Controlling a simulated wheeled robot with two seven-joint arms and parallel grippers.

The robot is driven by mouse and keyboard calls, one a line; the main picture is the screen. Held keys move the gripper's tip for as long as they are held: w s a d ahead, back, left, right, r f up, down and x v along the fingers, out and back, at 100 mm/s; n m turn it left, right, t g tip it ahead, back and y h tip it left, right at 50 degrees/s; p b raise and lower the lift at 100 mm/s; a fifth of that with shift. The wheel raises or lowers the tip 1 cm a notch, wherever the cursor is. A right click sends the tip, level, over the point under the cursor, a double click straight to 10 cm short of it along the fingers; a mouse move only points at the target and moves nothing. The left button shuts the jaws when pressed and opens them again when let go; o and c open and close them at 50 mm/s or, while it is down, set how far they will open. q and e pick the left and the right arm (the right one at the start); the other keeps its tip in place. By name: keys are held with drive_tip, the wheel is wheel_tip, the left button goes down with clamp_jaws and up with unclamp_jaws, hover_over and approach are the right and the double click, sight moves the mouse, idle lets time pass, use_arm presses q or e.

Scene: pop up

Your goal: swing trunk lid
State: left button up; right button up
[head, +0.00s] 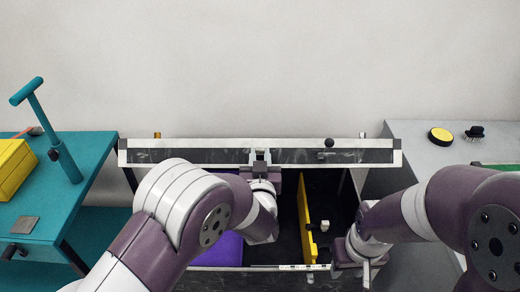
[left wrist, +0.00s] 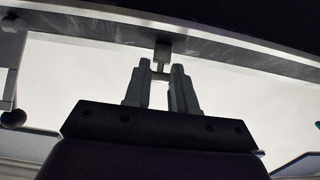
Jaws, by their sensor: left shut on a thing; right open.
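The trunk (head: 335,195) stands in front of me in the head view, with its dark interior showing. Its lid (head: 200,156) is raised at the back, seen nearly edge-on as a long pale-framed, dark strip. My left gripper (head: 261,168) is at the middle of the lid's edge, shut on a small lid tab. In the left wrist view, the two fingers (left wrist: 161,78) close around this tab (left wrist: 162,52) below the lid edge (left wrist: 215,45). My right gripper (head: 352,258) is open, low at the trunk's front right; its fingertips are partly hidden.
A yellow divider (head: 304,215) and a purple block (head: 218,250) are inside the trunk. A teal table (head: 75,205) with a yellow box (head: 12,168) stands left. A grey surface (head: 410,160) at right holds a yellow round pad (head: 440,136) and a brush (head: 475,132).

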use_arm(q)
drive_tip(key=shift+s+f+b, duration=0.55)
drive_tip(key=shift+s+f, duration=0.7)
drive_tip(key=shift+s, duration=0.2)
drive_tip(key=s+f+b, duration=0.8)
drive_tip(key=s+f, duration=0.1)
drive_tip(key=f, duration=0.3)
drive_tip(key=shift+f, duration=0.35)
drive_tip(key=shift+b, duration=0.3)
